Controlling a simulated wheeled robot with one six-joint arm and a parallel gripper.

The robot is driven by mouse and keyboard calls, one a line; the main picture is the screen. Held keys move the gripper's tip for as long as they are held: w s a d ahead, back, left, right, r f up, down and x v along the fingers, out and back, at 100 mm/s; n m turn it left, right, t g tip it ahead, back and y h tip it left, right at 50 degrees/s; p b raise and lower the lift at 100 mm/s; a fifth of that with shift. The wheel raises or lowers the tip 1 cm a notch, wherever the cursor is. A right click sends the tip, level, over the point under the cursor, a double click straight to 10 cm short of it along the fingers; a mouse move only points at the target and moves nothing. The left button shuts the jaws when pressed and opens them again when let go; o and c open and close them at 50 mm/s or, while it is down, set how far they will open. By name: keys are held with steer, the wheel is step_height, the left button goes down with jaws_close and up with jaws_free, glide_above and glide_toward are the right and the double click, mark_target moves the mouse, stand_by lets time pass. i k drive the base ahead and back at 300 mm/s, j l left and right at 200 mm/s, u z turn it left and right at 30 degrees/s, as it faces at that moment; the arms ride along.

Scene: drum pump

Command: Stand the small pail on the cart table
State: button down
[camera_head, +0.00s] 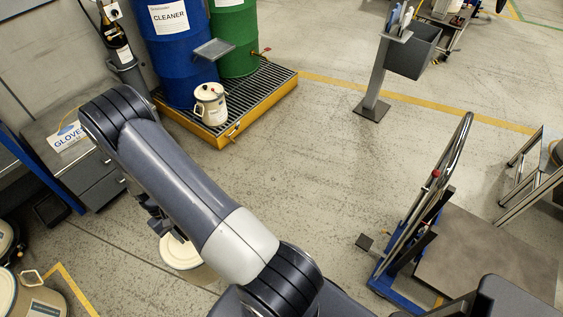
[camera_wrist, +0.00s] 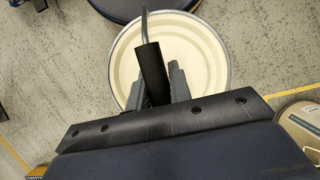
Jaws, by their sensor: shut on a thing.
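The small pail (camera_wrist: 205,60), round and cream with a grey rim, shows below my gripper (camera_wrist: 163,82) in the wrist view. My gripper is shut on the dark grip of its wire handle (camera_wrist: 151,62). In the head view the pail (camera_head: 180,253) shows beneath my arm, partly hidden by it. I cannot tell whether its base touches the floor. The cart table (camera_head: 485,255) has a flat grey-brown top, a blue frame and a tall chrome push handle. It stands at the lower right, apart from the pail, and its top looks bare where visible.
A yellow-edged spill pallet (camera_head: 275,82) holds a blue drum (camera_head: 175,55), a green drum (camera_head: 233,40) and a lidded cream can (camera_head: 210,103). A grey post stand (camera_head: 375,85) rises at the back. Lidded drums (camera_head: 35,298) are at lower left. Open floor lies between the pallet and cart.

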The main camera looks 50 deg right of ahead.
mark_target(515, 280)
steer(key=k+j, duration=0.7)
steer(key=k, duration=0.2)
steer(key=k+j+z, duration=0.25)
steer(key=k+z, duration=0.1)
steer(key=z, duration=2.55)
